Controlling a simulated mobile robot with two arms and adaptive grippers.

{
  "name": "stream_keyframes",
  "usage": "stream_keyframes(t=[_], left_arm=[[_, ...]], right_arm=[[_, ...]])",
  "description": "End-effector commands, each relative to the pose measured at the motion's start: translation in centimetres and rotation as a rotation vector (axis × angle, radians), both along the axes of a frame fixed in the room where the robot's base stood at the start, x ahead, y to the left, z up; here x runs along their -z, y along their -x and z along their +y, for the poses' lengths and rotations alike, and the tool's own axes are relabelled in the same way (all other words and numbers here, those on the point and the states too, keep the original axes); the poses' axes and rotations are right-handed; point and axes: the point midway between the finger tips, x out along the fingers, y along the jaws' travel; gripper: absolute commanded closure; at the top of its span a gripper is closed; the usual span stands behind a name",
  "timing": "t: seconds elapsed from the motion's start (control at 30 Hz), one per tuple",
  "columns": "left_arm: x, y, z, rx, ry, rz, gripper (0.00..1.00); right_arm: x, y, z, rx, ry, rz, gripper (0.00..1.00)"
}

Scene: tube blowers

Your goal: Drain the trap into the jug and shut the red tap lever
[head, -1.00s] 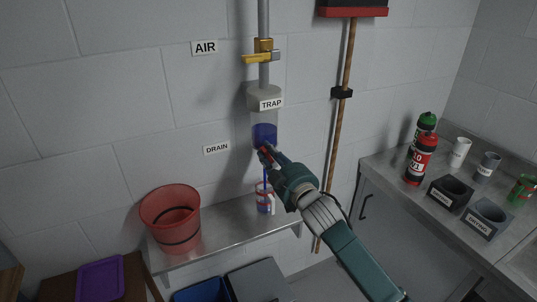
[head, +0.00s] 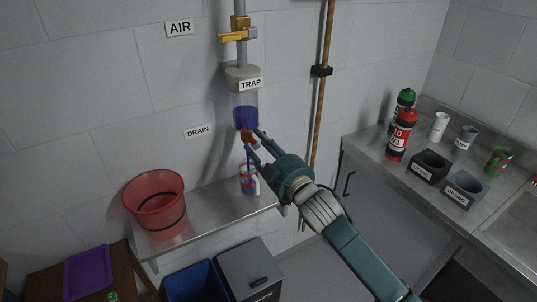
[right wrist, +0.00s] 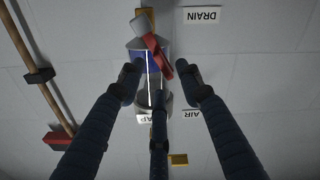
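The trap (head: 244,98) is a clear cylinder under a grey cap on the wall pipe, with dark blue liquid (head: 246,118) in its lower part. The red tap lever (head: 246,137) is just below it and lies slanted in the right wrist view (right wrist: 157,54). A thin blue stream runs down from the tap to the jug (head: 249,182), which stands on the metal shelf. My right gripper (head: 256,138) is open, its fingers spread at the lever; it also shows open in the right wrist view (right wrist: 159,76). Lever contact is unclear. My left gripper is not in view.
A red bucket (head: 155,202) stands on the shelf (head: 205,207), left of the jug. A yellow-handled air valve (head: 237,36) is above the trap. Bins (head: 248,270) stand below. A broom handle (head: 323,110) hangs to the right. The right counter (head: 380,170) holds bottles and cups.

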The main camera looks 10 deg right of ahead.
Motion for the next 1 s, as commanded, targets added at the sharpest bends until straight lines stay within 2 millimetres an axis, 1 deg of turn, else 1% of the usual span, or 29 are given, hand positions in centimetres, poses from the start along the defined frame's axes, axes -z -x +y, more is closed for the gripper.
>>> stream_keyframes(t=[0.03,0.2,0.37,0.5,0.87,0.97,1.0], left_arm=[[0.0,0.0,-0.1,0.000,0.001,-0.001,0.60],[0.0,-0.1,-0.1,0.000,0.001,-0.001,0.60],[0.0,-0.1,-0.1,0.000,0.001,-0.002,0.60],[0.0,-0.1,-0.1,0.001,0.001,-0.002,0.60],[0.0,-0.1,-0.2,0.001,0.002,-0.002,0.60],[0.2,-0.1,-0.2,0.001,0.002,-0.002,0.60],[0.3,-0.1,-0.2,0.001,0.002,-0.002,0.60]], right_arm=[[0.1,1.2,-0.4,-0.001,0.001,0.002,0.65],[0.1,4.2,-1.5,-0.001,0.001,0.003,0.65],[0.1,5.8,-2.1,0.000,0.000,0.002,0.65],[0.0,6.2,-2.2,0.000,0.000,0.001,0.65],[0.1,6.1,-2.2,0.000,0.000,0.002,0.65],[1.4,5.9,-2.5,0.007,0.000,0.021,0.65],[2.6,5.8,-2.8,0.015,0.000,0.040,0.65]])
